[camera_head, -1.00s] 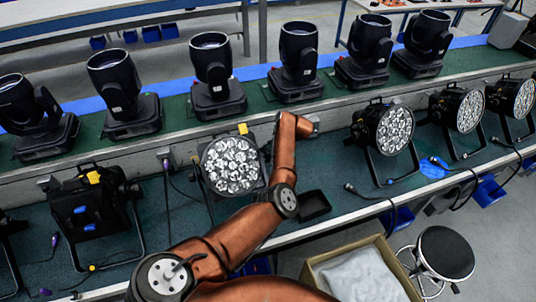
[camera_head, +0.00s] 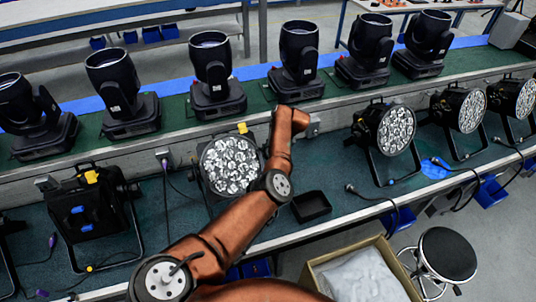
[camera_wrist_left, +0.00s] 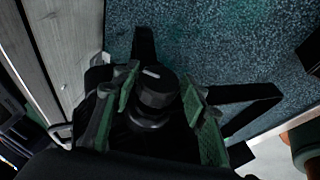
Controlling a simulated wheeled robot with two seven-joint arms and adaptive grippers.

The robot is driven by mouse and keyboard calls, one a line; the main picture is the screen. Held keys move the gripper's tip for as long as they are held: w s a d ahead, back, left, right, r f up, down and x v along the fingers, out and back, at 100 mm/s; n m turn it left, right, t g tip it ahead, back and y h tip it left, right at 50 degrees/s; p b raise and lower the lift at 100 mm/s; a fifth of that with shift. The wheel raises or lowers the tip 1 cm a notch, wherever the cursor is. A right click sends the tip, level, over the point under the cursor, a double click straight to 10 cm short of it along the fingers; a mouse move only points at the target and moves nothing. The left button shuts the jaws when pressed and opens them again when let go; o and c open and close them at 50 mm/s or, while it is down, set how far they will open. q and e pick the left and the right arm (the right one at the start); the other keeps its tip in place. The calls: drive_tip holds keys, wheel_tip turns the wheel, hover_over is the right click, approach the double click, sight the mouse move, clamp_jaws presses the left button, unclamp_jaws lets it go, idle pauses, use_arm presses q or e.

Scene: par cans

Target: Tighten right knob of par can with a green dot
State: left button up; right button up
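The par can (camera_head: 231,165) with a round face of many clear lenses and a yellow tag on top stands on the lower bench, beside my left arm. In the left wrist view a black round knob (camera_wrist_left: 157,92) with a white mark lies between the green-padded fingers of my left gripper (camera_wrist_left: 161,88). The fingers stand on either side of it with narrow gaps; contact is not clear. In the head view my left forearm hides this gripper and the can's right side. I cannot see a green dot. My right gripper is not in view.
More par cans (camera_head: 388,128) stand to the right, and one turned-away can (camera_head: 90,207) stands to the left. A black tray (camera_head: 311,206) lies right of my arm. Moving-head lights (camera_head: 212,75) line the upper shelf. A cardboard box (camera_head: 398,262) and a stool (camera_head: 447,253) stand in front.

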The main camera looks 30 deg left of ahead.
use_arm(q)
drive_tip(key=shift+o, duration=1)
drive_tip(key=shift+r, duration=0.2)
drive_tip(key=v, duration=1.1)
drive_tip(key=shift+w+d+r, duration=0.15)
drive_tip(key=shift+d+r, duration=0.1)
drive_tip(key=shift+r, duration=0.05)
